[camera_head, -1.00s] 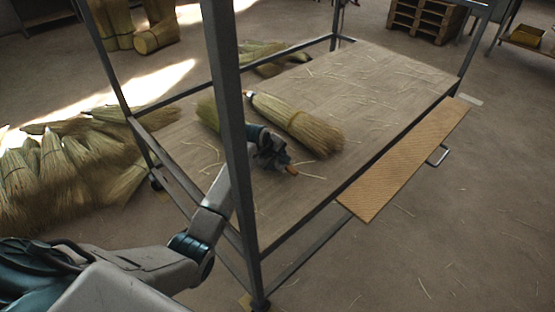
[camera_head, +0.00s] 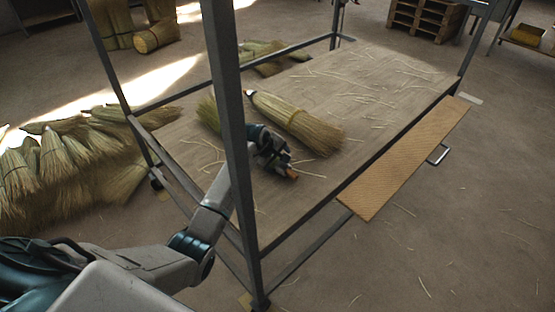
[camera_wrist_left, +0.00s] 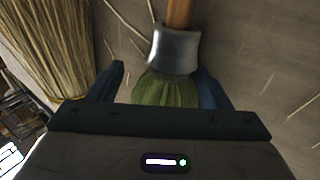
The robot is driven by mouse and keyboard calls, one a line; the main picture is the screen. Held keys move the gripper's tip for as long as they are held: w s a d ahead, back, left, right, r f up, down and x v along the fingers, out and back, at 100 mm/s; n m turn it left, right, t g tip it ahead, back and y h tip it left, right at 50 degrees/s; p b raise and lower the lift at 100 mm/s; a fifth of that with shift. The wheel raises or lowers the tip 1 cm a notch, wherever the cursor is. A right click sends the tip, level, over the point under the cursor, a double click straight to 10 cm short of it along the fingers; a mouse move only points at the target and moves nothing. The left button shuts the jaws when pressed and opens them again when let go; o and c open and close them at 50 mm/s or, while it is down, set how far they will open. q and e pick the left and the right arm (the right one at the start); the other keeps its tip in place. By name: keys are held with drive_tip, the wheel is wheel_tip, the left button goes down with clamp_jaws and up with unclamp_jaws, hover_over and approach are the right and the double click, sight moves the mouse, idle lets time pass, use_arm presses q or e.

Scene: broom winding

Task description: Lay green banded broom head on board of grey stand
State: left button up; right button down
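A broom head (camera_head: 207,115) lies at or just above the board (camera_head: 390,80) of the grey stand, partly hidden by a post and my left arm. The left wrist view shows its green part (camera_wrist_left: 165,91), a silver collar (camera_wrist_left: 174,50) and a wooden stub (camera_wrist_left: 179,14). My left gripper (camera_head: 275,155) is around the green part near the collar. Its fingers (camera_wrist_left: 160,80) stand apart, with a gap between the left finger and the green part. A second broom head (camera_head: 300,122) lies beside it on the board. My right gripper is not in view.
The stand's front post (camera_head: 227,120) rises close to my left arm. A pile of brooms (camera_head: 70,155) lies on the floor at left. A ribbed tan panel (camera_head: 405,160) runs along the board's right side. The board's far right is clear except for loose straws.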

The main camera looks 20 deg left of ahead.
use_arm(q)
drive_tip(key=shift+f, duration=0.1)
drive_tip(key=v, duration=1.1)
drive_tip(key=shift+w, duration=0.1)
idle(0.9)
